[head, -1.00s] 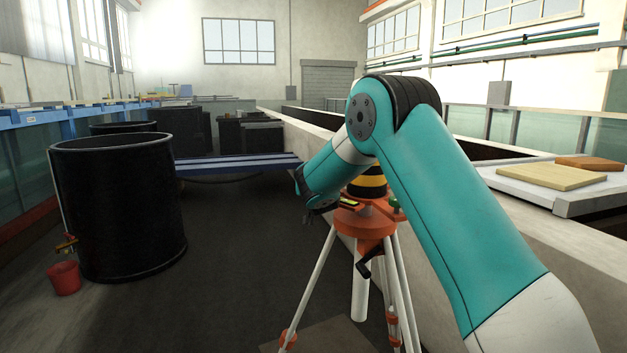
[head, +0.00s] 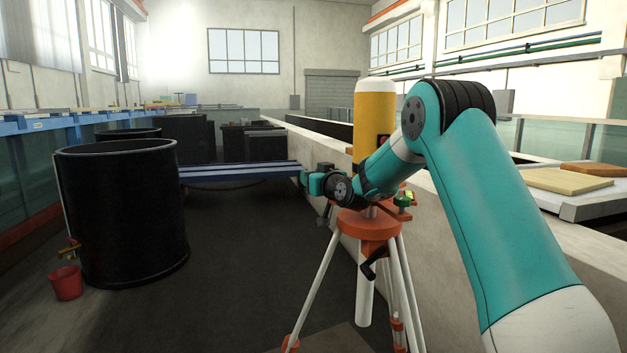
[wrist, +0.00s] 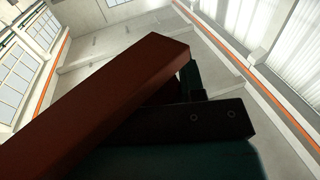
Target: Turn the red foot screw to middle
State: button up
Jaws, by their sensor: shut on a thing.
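The instrument, a yellow cylinder (head: 374,120) with a white cap, stands upright on the orange tripod head (head: 366,226). A green foot screw (head: 403,199) shows at the right of its base. My gripper (head: 326,212) is at the left of the base, and my wrist hides much of that side. In the wrist view, a dark red bar (wrist: 110,95) crosses the picture close up, beside a dark jaw part of my gripper (wrist: 195,115). I take this bar for part of the red foot screw; its knob is not visible, and the grip itself is hidden.
A large black tank (head: 120,215) and a small red bucket (head: 66,283) stand at the left. A blue beam (head: 240,172) lies behind. A low concrete wall (head: 470,240) runs close along the right. The floor left of the tripod is clear.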

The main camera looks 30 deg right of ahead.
jog(key=o, duration=0.9)
jog(key=shift+o, duration=0.2)
jog(key=s+b, duration=0.5)
jog(key=s, duration=0.7)
jog(key=shift+a, duration=0.1)
